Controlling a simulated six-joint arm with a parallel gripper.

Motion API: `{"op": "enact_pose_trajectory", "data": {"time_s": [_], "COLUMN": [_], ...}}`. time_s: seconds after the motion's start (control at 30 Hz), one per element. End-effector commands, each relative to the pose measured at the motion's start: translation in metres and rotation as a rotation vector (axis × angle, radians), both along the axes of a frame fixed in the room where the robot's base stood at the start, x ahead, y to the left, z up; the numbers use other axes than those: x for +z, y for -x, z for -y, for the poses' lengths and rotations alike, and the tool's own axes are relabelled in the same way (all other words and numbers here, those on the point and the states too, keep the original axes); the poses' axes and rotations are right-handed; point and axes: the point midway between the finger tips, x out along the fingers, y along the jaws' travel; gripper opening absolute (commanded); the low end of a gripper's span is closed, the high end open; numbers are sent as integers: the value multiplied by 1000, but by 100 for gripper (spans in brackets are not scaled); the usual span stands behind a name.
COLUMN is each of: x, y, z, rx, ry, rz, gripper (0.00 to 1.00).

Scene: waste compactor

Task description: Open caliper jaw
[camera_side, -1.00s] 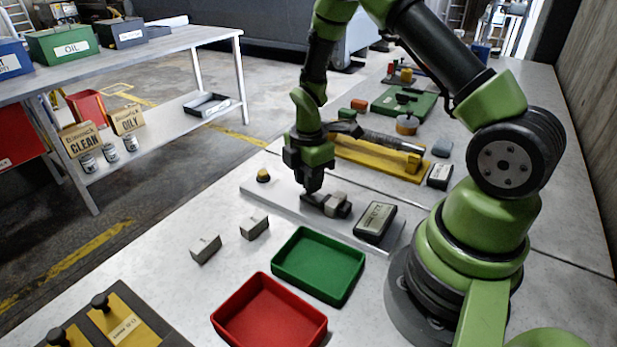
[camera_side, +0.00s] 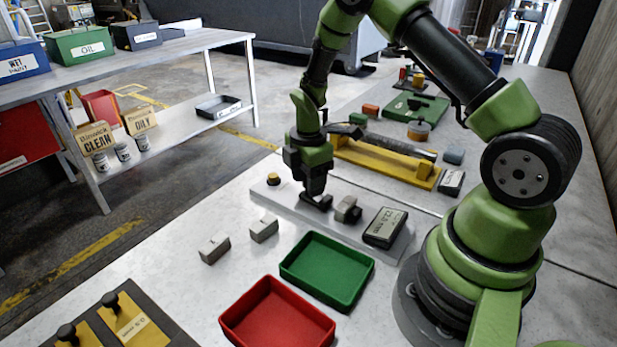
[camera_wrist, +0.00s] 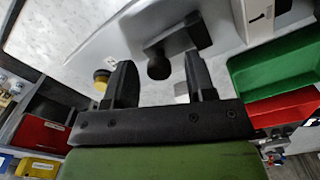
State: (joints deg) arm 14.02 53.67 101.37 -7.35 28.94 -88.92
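The caliper stands on a pale plate (camera_side: 272,197) with a grey block jaw (camera_side: 347,209) and a dark sliding jaw (camera_side: 318,203). A gap shows between the two jaws. My gripper (camera_side: 315,195) is low over the dark jaw in the side view. In the wrist view my gripper (camera_wrist: 158,66) has its two fingers spread, with the dark jaw's round knob (camera_wrist: 158,68) between them and gaps visible on both sides. Contact with the knob cannot be made out. The caliper's display (camera_side: 385,226) lies at the plate's right; its digits are hard to read.
A yellow button (camera_side: 273,179) sits at the plate's left end. Two grey blocks (camera_side: 264,229) lie in front, near a green tray (camera_side: 367,282) and a red tray (camera_side: 236,319). A yellow fixture (camera_side: 385,168) stands behind.

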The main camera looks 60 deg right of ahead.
Motion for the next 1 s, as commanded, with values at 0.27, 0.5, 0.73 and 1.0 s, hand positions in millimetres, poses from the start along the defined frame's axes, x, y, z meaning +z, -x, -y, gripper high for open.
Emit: {"op": "enact_pose_trajectory", "data": {"time_s": [0.27, 0.5, 0.73, 1.0], "x": [24, 72, 97, 99], "y": [-1, -1, 0, 0], "z": [0, 0, 0, 0], "rx": [-2, 0, 1, 0], "ry": [1, 1, 1, 0], "rz": [6, 6, 2, 0], "gripper": [50, 50, 50, 50]}}
